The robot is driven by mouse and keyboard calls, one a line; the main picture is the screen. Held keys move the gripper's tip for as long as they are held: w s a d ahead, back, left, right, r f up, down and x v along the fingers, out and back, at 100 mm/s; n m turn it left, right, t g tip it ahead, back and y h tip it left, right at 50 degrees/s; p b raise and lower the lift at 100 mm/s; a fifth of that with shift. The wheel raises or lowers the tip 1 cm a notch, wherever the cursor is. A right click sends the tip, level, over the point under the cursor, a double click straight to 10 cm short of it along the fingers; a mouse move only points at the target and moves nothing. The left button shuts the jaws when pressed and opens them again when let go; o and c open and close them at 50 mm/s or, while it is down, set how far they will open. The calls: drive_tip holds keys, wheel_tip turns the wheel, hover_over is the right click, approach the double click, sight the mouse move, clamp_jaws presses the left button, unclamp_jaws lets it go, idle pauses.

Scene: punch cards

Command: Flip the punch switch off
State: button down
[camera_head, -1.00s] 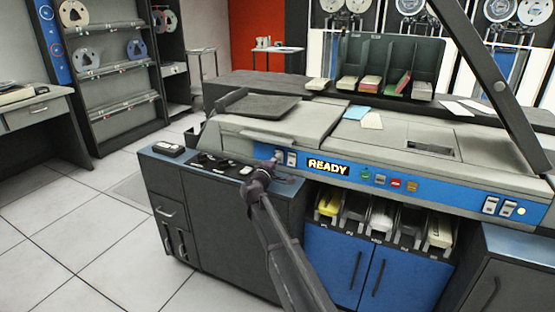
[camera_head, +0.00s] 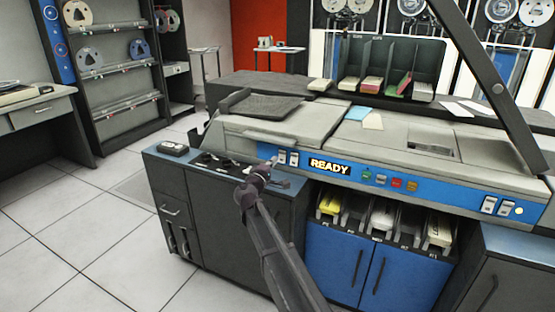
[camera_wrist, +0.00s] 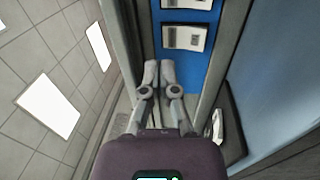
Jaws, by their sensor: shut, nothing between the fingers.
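A pair of white rocker switches (camera_head: 288,158) sits on the blue front panel of the card machine (camera_head: 440,187), left of the lit READY sign (camera_head: 330,166). Two white switches also show in the wrist view, a nearer one (camera_wrist: 184,38) and one cut off by the top edge (camera_wrist: 187,3). Their lettering is too small to read. My gripper (camera_head: 270,163) is just left of and below this pair. In the wrist view my gripper (camera_wrist: 159,68) is shut and empty, its fingertips just short of the nearer switch and apart from it. Another switch pair (camera_head: 497,206) is at the panel's right end.
Coloured buttons (camera_head: 389,180) lie right of the READY sign. Below my gripper is a dark cabinet (camera_head: 215,210) with small items on top. Card bins (camera_head: 383,218) sit above blue doors. Free floor (camera_head: 90,230) lies to the left.

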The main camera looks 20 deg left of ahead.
drive_tip(key=s+r+p, duration=0.1)
drive_tip(key=s, duration=0.7)
drive_tip(key=shift+s+a, duration=0.3)
drive_tip(key=shift+a, duration=0.1)
drive_tip(key=d+f+m+g+h, duration=0.2)
drive_tip(key=d+f+m+g, duration=0.15)
drive_tip(key=d, duration=0.85)
drive_tip(key=d+f+m+g+h, duration=0.25)
drive_tip(key=d+f+g, duration=0.2)
drive_tip(key=d, duration=0.65)
drive_tip(key=d+f+m+g+h, duration=0.1)
drive_tip(key=d+f+m+g, duration=0.25)
drive_tip(key=d, duration=0.85)
drive_tip(key=s+d+f+m+g+y, duration=0.3)
drive_tip(key=s+d+f+m+g, duration=0.15)
drive_tip(key=s+d, duration=0.4)
drive_tip(key=s+d+f+m+g+y, duration=0.3)
drive_tip(key=s+d+f+y, duration=0.15)
drive_tip(key=s+d, duration=0.45)
wheel_tip(320, 180, up, 26)
drive_tip(key=s+p, duration=0.1)
drive_tip(key=p, duration=2.5)
drive_tip(key=shift+s+a+r+p, duration=0.15)
drive_tip(key=shift+s+a+p, duration=0.1)
drive_tip(key=shift+a+p, duration=0.1)
drive_tip(key=shift+d, duration=0.1)
